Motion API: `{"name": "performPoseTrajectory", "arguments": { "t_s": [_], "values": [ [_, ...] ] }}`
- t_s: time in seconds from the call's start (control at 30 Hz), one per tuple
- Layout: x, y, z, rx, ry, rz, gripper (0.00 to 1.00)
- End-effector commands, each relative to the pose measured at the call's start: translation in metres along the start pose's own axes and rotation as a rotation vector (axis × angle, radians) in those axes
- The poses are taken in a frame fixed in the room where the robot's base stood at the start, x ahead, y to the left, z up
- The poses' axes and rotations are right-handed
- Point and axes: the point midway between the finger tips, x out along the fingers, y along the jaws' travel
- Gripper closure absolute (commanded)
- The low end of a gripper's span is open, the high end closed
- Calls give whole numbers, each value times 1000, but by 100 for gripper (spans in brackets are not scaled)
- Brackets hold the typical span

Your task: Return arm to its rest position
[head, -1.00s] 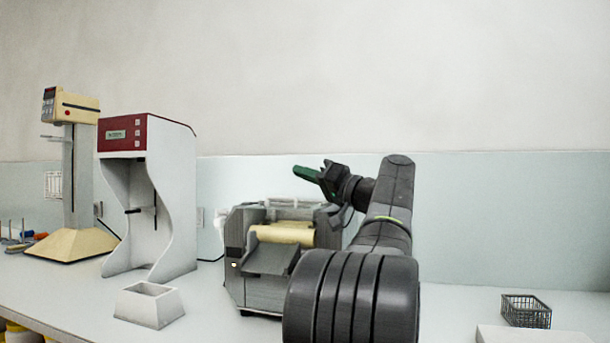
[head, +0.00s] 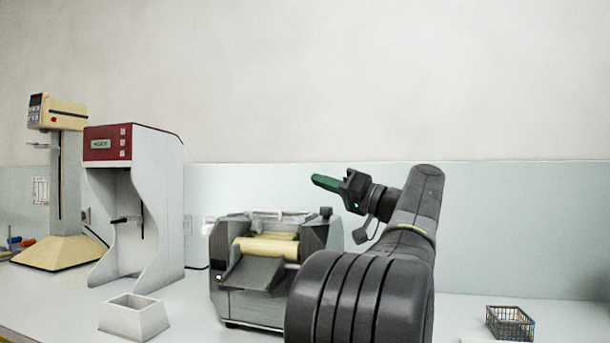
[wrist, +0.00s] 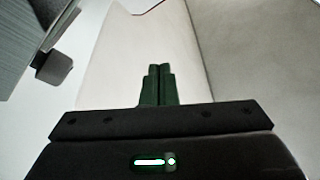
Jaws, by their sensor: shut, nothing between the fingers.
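My gripper (head: 318,180) has green fingers and is held up in the air, pointing left, above the right part of the grey roller mill. In the wrist view its two fingers (wrist: 158,84) are together with nothing between them. My dark arm rises at the right of the head view and bends over toward the left. The roller mill (head: 255,308) stands on the bench with cream rollers (head: 268,248) and a sloping front tray. My arm hides part of its right side.
A red and white stand machine (head: 158,200) and a cream mixer (head: 62,250) on a column stand at the left. An open white box (head: 135,322) sits in front. A dark wire basket (head: 510,324) is at the right. The bench between my arm and the basket is clear.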

Motion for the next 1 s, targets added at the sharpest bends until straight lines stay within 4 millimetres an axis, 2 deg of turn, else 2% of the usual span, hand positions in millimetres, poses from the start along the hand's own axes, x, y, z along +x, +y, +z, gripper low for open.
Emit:
{"name": "performPoseTrajectory", "arguments": {
  "t_s": [0.2,0.57,0.77,1.0],
  "values": [
    [-13,3,-1,-1,0,0,100],
    [-10,2,-1,-1,-1,-1,100],
    [11,-3,2,0,-2,-4,100],
    [57,-15,7,-1,-3,-5,100]
  ]
}}
